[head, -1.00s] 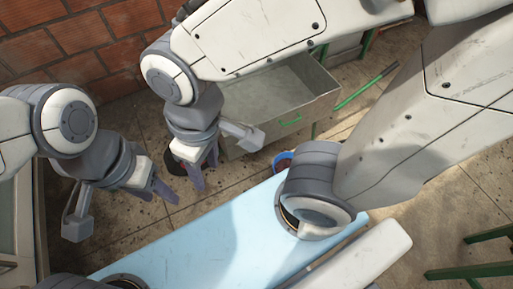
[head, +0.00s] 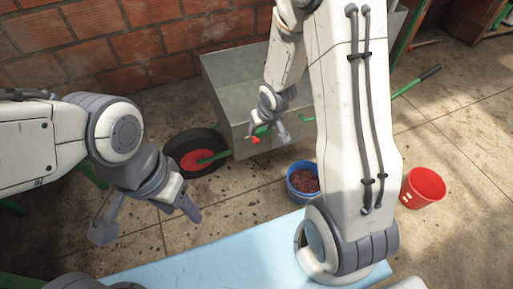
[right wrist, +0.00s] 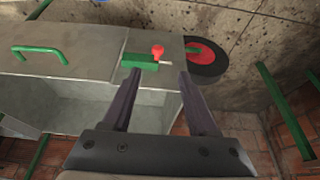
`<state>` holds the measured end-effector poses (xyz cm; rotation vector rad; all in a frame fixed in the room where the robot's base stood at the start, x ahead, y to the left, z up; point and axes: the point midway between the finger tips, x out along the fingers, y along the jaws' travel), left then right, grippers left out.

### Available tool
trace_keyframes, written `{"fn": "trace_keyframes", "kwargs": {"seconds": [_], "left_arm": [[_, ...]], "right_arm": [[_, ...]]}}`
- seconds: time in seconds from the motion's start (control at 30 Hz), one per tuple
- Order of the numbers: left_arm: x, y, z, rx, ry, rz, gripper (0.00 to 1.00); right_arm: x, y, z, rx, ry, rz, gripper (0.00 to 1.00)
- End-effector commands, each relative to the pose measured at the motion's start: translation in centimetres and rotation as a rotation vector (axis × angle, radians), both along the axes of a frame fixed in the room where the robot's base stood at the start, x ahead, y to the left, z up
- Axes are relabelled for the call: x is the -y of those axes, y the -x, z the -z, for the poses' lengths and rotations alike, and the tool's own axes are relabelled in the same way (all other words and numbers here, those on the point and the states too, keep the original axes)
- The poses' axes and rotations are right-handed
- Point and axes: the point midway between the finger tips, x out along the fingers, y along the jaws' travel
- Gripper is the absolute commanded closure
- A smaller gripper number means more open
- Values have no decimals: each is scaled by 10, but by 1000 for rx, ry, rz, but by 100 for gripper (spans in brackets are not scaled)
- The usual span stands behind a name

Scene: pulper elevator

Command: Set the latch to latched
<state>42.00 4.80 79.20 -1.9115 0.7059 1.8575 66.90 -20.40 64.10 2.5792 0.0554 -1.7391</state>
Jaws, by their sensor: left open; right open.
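The latch (right wrist: 140,61) is a green block with a red knob (right wrist: 157,51) and a thin pale rod sticking out to its right. In the head view the red knob (head: 255,140) shows on the tank's near side (head: 226,88), partly hidden by my right gripper. My right gripper (right wrist: 159,74) is open and empty, its fingertips close below the latch in the wrist view; contact cannot be told. My left gripper (head: 148,226) is open and empty, over the floor at left.
A black wheel with a red hub (head: 195,155) stands left of the tank. A blue bucket (head: 302,183) with brown contents and a red bucket (head: 422,188) stand on the floor. A light blue surface (head: 215,255) lies in front. A brick wall (head: 150,45) is behind.

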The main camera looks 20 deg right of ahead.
Motion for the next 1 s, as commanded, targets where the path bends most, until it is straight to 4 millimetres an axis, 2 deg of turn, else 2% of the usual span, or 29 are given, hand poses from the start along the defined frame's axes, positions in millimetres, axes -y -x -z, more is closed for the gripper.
{"fn": "trace_keyframes", "kwargs": {"seconds": [0.03, 0.23, 0.4, 0.6, 0.8, 1.0], "left_arm": [[0, 0, 6, 1, 1, 0, 41], [0, 0, 19, 1, 1, 0, 41], [0, 0, 37, 1, 1, 0, 41], [0, 0, 51, 0, 0, 0, 41], [0, 0, 57, 0, 0, 0, 41], [0, 0, 56, 0, 0, 0, 41]], "right_arm": [[4, -1, 10, 3, -4, 8, 41], [6, -10, 32, 9, -8, 14, 41], [5, -21, 63, 6, -8, 13, 41], [4, -35, 92, 7, -8, 13, 41], [4, -42, 105, 8, -7, 11, 41], [4, -43, 106, 8, -7, 11, 41]]}}
